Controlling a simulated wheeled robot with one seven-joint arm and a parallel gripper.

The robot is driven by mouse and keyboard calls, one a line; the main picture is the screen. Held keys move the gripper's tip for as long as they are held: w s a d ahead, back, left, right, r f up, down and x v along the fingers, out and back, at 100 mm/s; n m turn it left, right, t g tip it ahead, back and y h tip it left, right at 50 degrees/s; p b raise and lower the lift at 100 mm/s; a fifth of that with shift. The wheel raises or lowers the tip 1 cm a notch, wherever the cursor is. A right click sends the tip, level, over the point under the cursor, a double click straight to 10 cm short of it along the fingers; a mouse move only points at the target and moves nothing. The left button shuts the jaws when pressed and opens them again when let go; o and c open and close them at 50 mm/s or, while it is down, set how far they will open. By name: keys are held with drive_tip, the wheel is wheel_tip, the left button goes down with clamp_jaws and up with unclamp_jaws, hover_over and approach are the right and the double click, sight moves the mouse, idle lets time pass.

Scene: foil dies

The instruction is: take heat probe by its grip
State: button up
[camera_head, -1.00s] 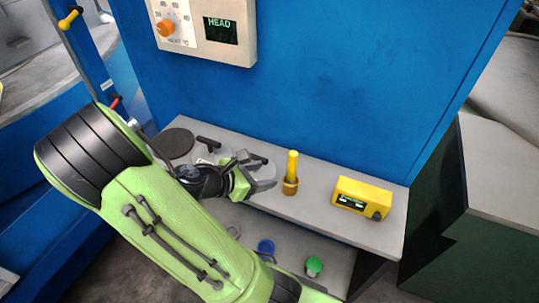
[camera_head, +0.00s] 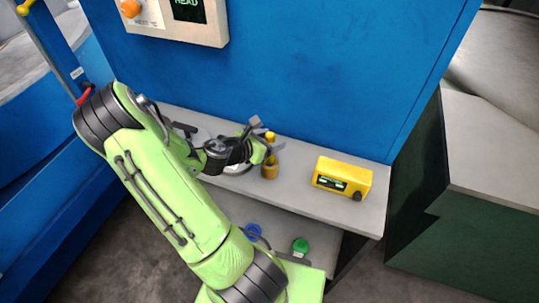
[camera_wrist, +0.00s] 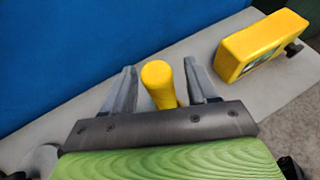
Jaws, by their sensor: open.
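The heat probe (camera_head: 270,170) stands upright on the grey shelf, with a yellow grip and a brown lower part. In the wrist view its yellow grip (camera_wrist: 159,82) shows between my two fingers. My gripper (camera_head: 266,140) is open at the probe's upper part, and its fingers hide some of the grip in the head view. In the wrist view my gripper (camera_wrist: 160,88) has a finger on each side of the grip, with a gap visible on both sides.
A yellow box with a small display (camera_head: 342,178) sits on the shelf right of the probe. Flat discs with dark handles lie to the left, partly behind my arm. A blue wall (camera_head: 330,80) rises behind the shelf. A green-topped item (camera_head: 300,246) is on the lower shelf.

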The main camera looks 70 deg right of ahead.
drive_tip(key=shift+x, duration=1.1)
drive_tip(key=shift+a+r, duration=0.1)
drive_tip(key=shift+a, duration=0.05)
drive_tip(key=shift+w, duration=0.1)
drive_tip(key=shift+c, duration=1.3)
clamp_jaws()
